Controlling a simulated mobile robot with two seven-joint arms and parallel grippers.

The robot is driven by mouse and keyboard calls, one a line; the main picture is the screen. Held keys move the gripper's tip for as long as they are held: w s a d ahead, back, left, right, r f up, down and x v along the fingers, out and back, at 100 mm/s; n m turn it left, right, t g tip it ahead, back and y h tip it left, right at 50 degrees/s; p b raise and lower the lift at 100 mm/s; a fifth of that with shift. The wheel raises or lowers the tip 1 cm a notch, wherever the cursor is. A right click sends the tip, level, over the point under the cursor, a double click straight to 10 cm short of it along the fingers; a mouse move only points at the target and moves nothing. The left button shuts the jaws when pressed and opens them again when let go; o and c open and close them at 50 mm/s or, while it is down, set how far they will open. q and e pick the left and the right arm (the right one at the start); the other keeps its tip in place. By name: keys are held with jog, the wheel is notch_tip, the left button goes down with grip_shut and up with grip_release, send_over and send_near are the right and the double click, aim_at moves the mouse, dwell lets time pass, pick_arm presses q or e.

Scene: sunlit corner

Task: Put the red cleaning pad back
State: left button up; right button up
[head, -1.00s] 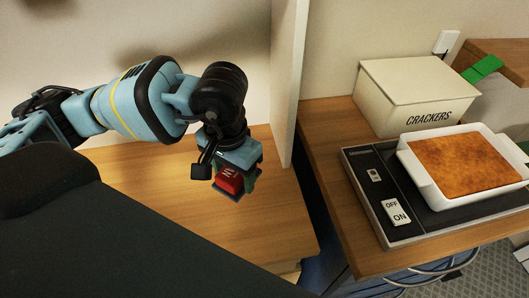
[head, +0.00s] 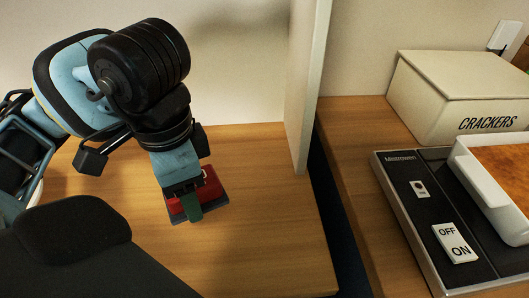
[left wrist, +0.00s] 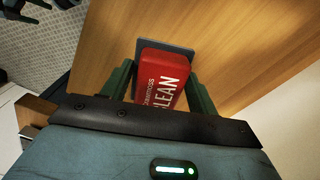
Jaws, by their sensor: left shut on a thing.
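The red cleaning pad (head: 209,186) has a grey base and sits between the green fingers of my left gripper (head: 194,205) in the head view. My left gripper is shut on it. In the left wrist view the red pad (left wrist: 161,75) shows white lettering, partly reading "CLEAN", with a green finger on either side. The pad is over the wooden counter (head: 270,235); I cannot tell whether it touches the wood. My right gripper is not in view.
A pale upright panel (head: 308,85) stands at the counter's right edge, with a dark gap beyond. Across it are a black appliance with an OFF/ON switch (head: 457,243), a white baking dish (head: 487,180) and a CRACKERS box (head: 455,85). The counter left of the panel looks clear.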

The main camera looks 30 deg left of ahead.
pick_arm(q)
jog(key=shift+w+r+p, duration=0.2)
jog(key=shift+w+p, duration=0.4)
jog(key=shift+w+r+p, duration=0.15)
jog(key=shift+w+p, duration=0.4)
jog(key=shift+w, duration=0.05)
jog(key=w, duration=0.6)
jog(key=p, duration=0.1)
send_over(262, 158)
jog(key=f, duration=0.3)
jog(key=shift+s+f, duration=0.2)
jog(key=shift+f, duration=0.55)
jog(key=f+p, duration=0.1)
jog(key=f, duration=0.2)
jog(key=shift+w+f, duration=0.1)
jog(key=shift+w, duration=0.1)
jog(key=shift+f, duration=0.1)
